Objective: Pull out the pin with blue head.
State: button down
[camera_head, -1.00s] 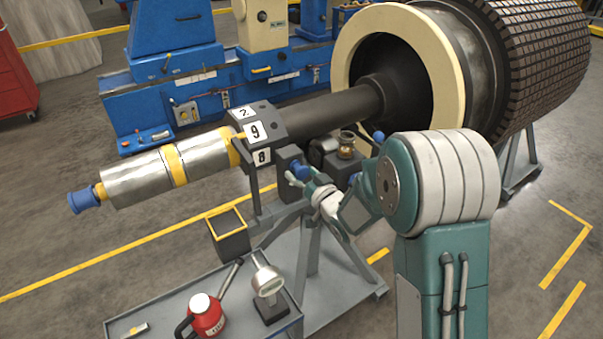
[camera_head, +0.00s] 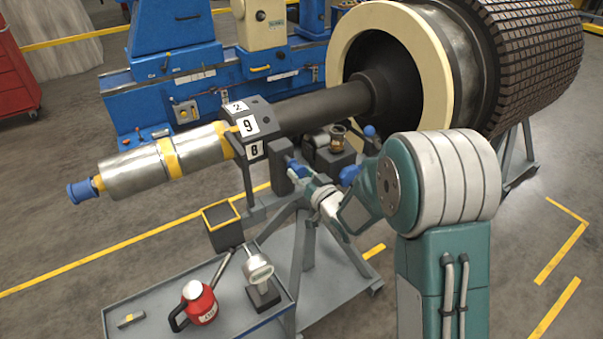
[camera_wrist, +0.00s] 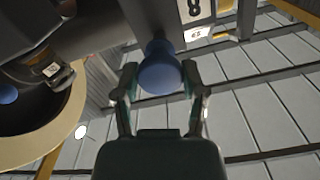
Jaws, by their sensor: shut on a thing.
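The pin with the blue head (camera_wrist: 160,72) is in the middle of the wrist view, between my gripper's fingers. In the head view the blue head (camera_head: 292,164) shows small beside a dark block on the rotor stand. My gripper (camera_wrist: 160,82) is shut on the blue head, one finger on each side. In the head view my gripper (camera_head: 299,170) reaches the stand from the right.
The rotor shaft (camera_head: 325,104) runs above the stand, with a numbered block (camera_head: 248,126) around it. Other blue knobs (camera_head: 349,175) are close to my arm. A grey trolley (camera_head: 150,303) with a red can (camera_head: 197,303) stands at front left. Open floor lies at the right.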

jog(key=shift+w, duration=0.1)
jog(key=shift+c, duration=0.8)
grip_release()
jog(key=shift+a+f, duration=0.1)
jog(key=shift+a, duration=0.05)
jog(key=shift+d, duration=0.3)
jog(key=v, duration=1.2)
jog(key=shift+w, duration=0.1)
